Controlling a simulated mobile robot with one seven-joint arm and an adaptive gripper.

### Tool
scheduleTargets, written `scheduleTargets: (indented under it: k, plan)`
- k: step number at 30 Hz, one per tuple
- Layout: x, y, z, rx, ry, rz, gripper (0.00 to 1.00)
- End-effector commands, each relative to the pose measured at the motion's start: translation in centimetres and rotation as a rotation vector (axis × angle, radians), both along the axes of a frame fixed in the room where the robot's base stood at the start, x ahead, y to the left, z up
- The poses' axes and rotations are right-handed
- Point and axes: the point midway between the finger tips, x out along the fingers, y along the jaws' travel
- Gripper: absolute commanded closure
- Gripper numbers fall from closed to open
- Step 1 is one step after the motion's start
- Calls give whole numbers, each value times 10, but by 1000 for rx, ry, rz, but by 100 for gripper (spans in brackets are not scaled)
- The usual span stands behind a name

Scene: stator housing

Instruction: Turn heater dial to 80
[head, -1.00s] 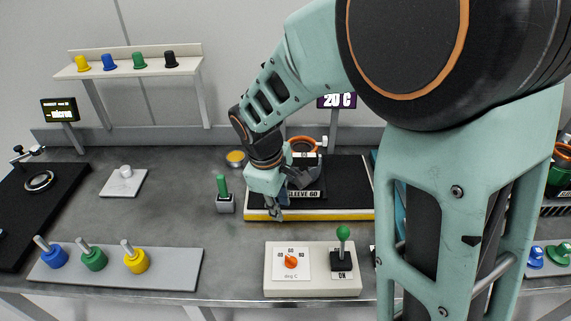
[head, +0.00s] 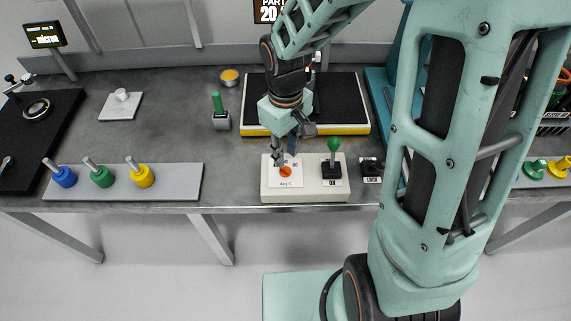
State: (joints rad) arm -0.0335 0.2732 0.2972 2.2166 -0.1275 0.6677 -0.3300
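The heater dial (head: 286,172) is a small orange knob on a white scale plate marked "deg C" on the cream control box (head: 310,189). My gripper (head: 282,160) points down just above and behind the dial, its fingers covering part of the scale. Its fingers are small here, and I cannot tell whether they are apart or touch the dial. The dial's pointer direction is too small to read. A display (head: 268,11) at the top edge is cut off and partly shows "20".
A green-knobbed lever (head: 333,147) stands on the same box, right of the dial. Behind lies a black plate with a yellow edge (head: 352,129). A green-handled tool (head: 219,110) stands left. Blue, green and yellow plugs sit on a grey tray (head: 182,183).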

Motion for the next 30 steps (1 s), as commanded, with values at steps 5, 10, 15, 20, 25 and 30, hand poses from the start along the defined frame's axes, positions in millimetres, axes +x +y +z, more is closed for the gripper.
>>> scheduleTargets:
  k: [5,10,15,20,25,30]
  plan:
    - [0,0,-18,0,0,1,76]
    - [0,0,-32,0,0,1,76]
    - [0,0,-45,0,0,0,76]
    - [0,0,-48,0,0,0,76]
    - [0,0,-52,0,0,1,76]
    - [0,0,-52,0,0,1,76]
